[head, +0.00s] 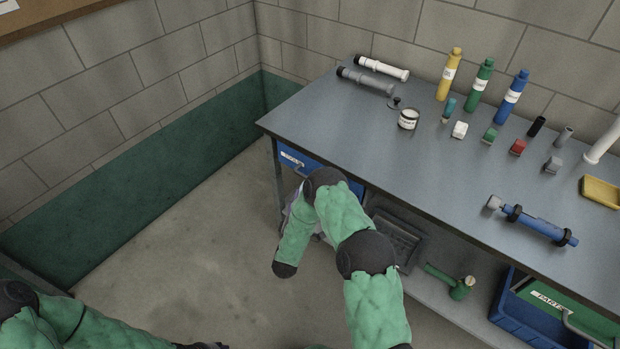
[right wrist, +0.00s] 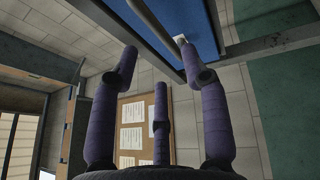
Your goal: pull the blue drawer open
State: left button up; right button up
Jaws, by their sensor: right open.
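The blue drawer (head: 293,160) is under the left end of the grey workbench, with a white label on its front. Its front looks shut in the head view, though my right arm covers part of it. In the right wrist view the blue drawer front (right wrist: 198,22) fills the top, with a grey bar handle (right wrist: 152,25) running across in front of it. My right gripper (right wrist: 160,60) is open, its purple fingers pointing at the drawer. The handle passes across the space between the fingertips; contact cannot be told. My left gripper is not in view.
The workbench (head: 420,155) carries bottles, tubes, small blocks and a blue cylinder (head: 530,222). Below it are a dark tray (head: 397,243), a green fitting (head: 460,288) and a blue parts bin (head: 540,320). The floor (head: 190,240) left of the bench is clear.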

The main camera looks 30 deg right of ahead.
jog(key=b+x, duration=0.2)
jog(key=x, duration=0.6)
jog(key=shift+w+d, duration=0.15)
grip_shut()
